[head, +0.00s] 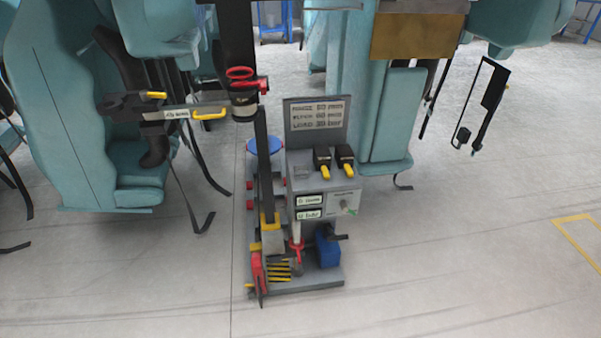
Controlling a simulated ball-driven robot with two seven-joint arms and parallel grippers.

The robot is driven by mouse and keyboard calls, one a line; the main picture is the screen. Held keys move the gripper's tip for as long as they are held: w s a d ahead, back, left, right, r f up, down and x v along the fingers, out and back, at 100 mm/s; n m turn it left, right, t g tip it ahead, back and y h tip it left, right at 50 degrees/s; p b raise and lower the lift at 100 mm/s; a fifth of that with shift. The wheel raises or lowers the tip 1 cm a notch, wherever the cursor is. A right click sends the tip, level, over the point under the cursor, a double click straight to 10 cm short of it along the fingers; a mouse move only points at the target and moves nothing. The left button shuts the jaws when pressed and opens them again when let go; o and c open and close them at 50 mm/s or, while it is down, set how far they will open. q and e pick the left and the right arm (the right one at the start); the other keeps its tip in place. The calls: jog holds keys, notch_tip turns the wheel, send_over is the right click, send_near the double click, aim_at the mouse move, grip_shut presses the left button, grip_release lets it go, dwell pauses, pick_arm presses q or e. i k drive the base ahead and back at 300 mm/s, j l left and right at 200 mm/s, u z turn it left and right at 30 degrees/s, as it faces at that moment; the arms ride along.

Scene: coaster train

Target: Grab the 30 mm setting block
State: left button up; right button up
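I cannot single out the 30 mm setting block with certainty. A grey work stand (300,289) stands on the floor in the middle of the head view. Two black pieces with yellow ends, a left one (322,158) and a right one (345,157), sit side by side on its console. The lettering on the sign (316,115) and console labels (309,214) is too small to read surely. Neither gripper is in view.
A dark upright post (266,165) with red and yellow fittings rises at the stand's left. Teal seats (60,130) with hanging straps crowd the left and back. Floor at right (480,240) is clear.

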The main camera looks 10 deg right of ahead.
aim_at(299, 172)
jog(key=i+l+u, duration=0.1)
jog(key=l, duration=0.2)
jog(key=i+l, duration=0.15)
jog(key=l, duration=0.15)
jog(key=i+l+u, duration=0.15)
jog(key=l, duration=0.15)
jog(key=i+l, duration=0.1)
jog(key=l, duration=0.2)
jog(key=u, duration=0.05)
